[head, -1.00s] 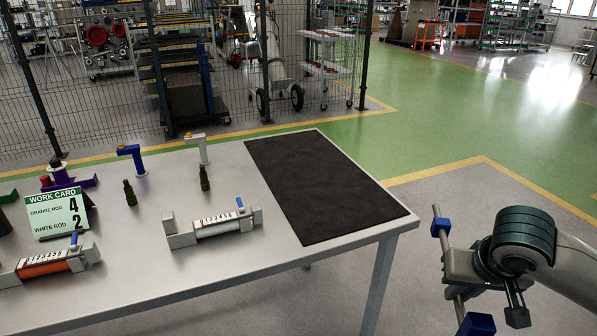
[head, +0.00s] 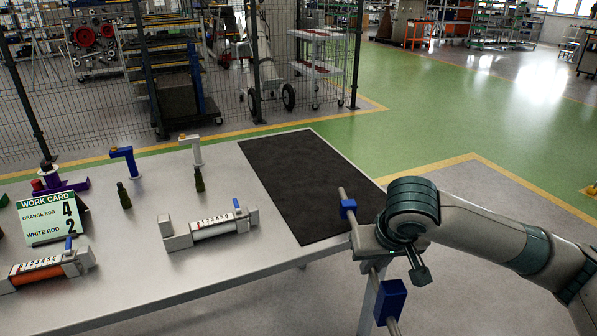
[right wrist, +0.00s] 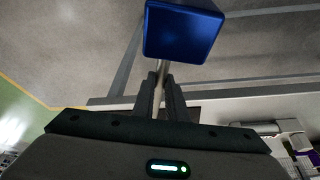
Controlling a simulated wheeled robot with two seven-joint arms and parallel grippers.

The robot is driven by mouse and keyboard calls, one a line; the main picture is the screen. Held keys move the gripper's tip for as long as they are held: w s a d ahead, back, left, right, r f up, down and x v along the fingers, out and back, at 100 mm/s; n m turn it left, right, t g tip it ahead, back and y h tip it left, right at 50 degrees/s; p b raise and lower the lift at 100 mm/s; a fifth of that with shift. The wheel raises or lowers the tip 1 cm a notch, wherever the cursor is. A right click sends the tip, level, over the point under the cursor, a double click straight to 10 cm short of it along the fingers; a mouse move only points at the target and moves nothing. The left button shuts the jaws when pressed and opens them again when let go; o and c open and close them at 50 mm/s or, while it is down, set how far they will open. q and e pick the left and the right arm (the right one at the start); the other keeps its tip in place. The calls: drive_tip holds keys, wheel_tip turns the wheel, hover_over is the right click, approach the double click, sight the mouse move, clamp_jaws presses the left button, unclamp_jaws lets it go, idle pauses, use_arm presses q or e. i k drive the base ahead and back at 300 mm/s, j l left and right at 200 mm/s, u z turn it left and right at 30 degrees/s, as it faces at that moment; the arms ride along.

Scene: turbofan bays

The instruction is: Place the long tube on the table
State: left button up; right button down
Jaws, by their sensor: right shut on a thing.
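The long tube (head: 354,229) is a thin grey rod with a small blue block near its far end and a larger blue block (head: 390,302) near its near end. My right gripper (head: 366,245) is shut on it between the blocks, beside the table's right front corner. The tube's far end overlaps the black mat's edge in the picture; I see no clear contact. In the right wrist view the fingers (right wrist: 162,95) close on the tube, and the larger blue block (right wrist: 183,32) shows beyond them. The table (head: 235,270) is light grey. My left gripper is out of view.
The black mat (head: 300,180) on the table's right side is bare. To its left stand a white-rod fixture (head: 212,228), an orange-rod fixture (head: 42,270), two dark bottles, blue and white hooked posts, and a work card (head: 50,218). A wire fence stands behind.

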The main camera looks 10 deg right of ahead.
sight(318, 182)
drive_tip(key=i+l, duration=0.65)
drive_tip(key=i, duration=0.1)
